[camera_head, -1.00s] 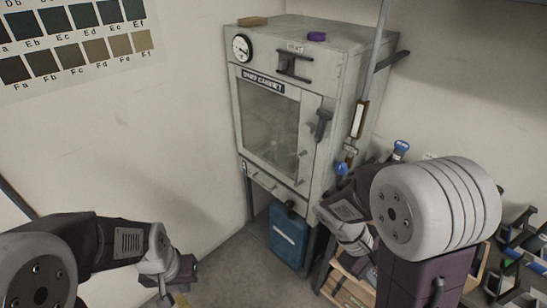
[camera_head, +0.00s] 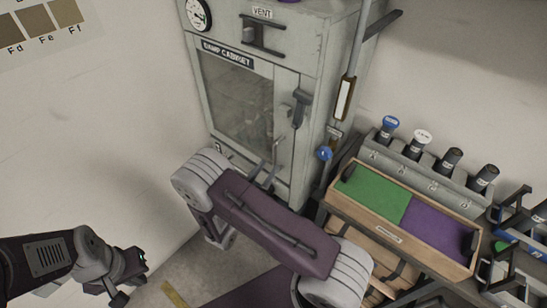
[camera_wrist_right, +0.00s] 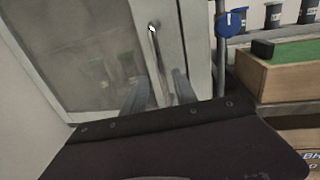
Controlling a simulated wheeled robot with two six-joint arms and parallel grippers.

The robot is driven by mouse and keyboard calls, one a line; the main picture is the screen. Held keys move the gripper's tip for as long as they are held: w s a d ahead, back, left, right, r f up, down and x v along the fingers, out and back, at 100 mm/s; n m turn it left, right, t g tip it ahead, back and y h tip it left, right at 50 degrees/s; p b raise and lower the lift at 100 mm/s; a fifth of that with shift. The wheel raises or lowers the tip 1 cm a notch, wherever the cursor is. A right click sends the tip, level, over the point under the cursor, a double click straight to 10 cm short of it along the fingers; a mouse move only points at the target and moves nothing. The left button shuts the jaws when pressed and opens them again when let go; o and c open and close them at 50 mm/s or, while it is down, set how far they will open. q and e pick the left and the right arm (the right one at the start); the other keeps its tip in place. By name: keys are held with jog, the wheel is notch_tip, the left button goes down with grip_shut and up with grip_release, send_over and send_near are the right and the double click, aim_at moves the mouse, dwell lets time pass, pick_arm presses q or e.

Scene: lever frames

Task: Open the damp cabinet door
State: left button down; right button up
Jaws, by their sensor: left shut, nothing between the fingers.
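The grey damp cabinet (camera_head: 285,60) stands against the back wall. Its glass-paned door (camera_head: 238,95) looks shut. A dark latch lever (camera_head: 299,108) sits at the door's right side, with a slim upright door handle (camera_head: 276,150) below it. In the right wrist view the handle (camera_wrist_right: 154,45) runs down between the fingertips. My right gripper (camera_head: 266,172) is at the handle's lower part; its fingers (camera_wrist_right: 160,90) are apart on either side, and contact cannot be told. My left gripper (camera_head: 134,272) is shut and empty, low at the left, away from the cabinet.
A wooden tray with green and purple halves (camera_head: 362,219) stands right of the cabinet. Behind it is a grey rack (camera_head: 432,180) with several capped tubes. A pole with a blue knob (camera_head: 324,153) stands beside the cabinet's right side. Floor shows at the lower left.

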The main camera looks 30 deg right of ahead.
aim_at(274, 160)
jog(key=x, duration=0.4)
jog(key=shift+d+r, duration=0.15)
jog(key=shift+d, duration=0.2)
jog(key=shift+w+d, duration=0.25)
jog(key=shift+w, duration=0.05)
grip_shut()
dwell(0.8)
